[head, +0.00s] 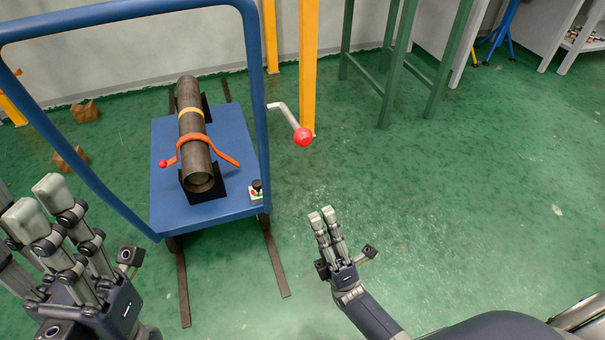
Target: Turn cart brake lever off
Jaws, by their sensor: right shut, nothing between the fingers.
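The blue cart (225,155) stands left of centre, its tall blue push handle (258,90) arching over it. A grey bent lever with a red ball end (303,137) sticks out to the right of the handle post. It looks like the brake lever, and its mount is partly hidden behind the post. My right gripper (322,218) is shut and empty, below and slightly right of the red ball, apart from it and from the cart. My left gripper (38,205) is at the lower left, left of the cart; its finger opening is unclear.
A dark pipe (193,140) lies on the cart under an orange clamp (230,158). A small box with a black knob (257,190) sits at the deck corner. Yellow posts (308,70) and a green frame (395,100) stand behind. The green floor at right is clear.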

